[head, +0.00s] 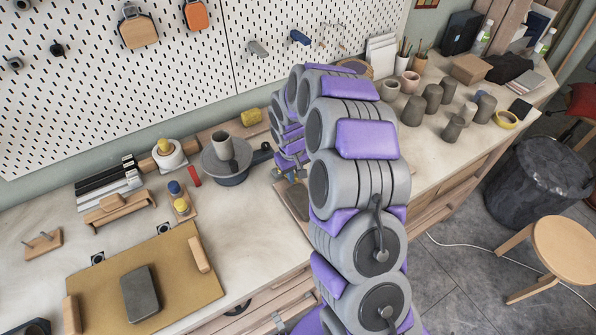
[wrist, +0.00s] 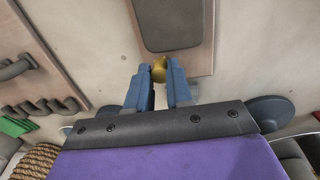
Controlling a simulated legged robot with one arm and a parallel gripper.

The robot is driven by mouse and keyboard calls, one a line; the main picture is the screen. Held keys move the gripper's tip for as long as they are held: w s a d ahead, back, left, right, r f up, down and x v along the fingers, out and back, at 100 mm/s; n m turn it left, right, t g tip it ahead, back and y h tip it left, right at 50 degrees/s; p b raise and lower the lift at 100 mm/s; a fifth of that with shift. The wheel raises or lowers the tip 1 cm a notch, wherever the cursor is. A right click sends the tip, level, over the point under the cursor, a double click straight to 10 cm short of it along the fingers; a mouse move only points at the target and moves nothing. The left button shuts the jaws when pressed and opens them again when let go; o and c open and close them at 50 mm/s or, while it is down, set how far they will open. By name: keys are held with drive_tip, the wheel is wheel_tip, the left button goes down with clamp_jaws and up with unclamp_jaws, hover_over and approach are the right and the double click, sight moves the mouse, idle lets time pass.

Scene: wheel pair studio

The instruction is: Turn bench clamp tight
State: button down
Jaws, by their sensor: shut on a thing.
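A round brass-yellow knob (wrist: 159,69), seemingly the bench clamp's, sits at the near edge of a wooden board (wrist: 206,50) with a dark grey pad (wrist: 172,22). My gripper (wrist: 160,76) has its two blue fingers on either side of the knob, shut on it. A pale piece behind the fingers is mostly covered, so the rest of the clamp cannot be made out. In the head view my arm hides most of the gripper and the knob; part of a board (head: 294,200) shows on the bench beside the arm.
A dark round wheel (head: 228,176) with a grey cylinder on it stands left of my arm. A tan mat (head: 190,285) with a dark block (head: 140,293) lies at the front left. Several grey cups (head: 433,97) stand on the right bench. A stool (head: 565,245) stands on the floor.

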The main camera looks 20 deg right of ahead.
drive_tip(key=c, duration=1)
unclamp_jaws()
drive_tip(key=shift+r, duration=0.15)
drive_tip(key=r, duration=0.5)
drive_tip(key=a+r+p, duration=0.1)
drive_tip(key=r, duration=0.5)
drive_tip(key=r+p, duration=0.1)
drive_tip(key=r, duration=0.5)
drive_tip(key=shift+a, duration=0.15)
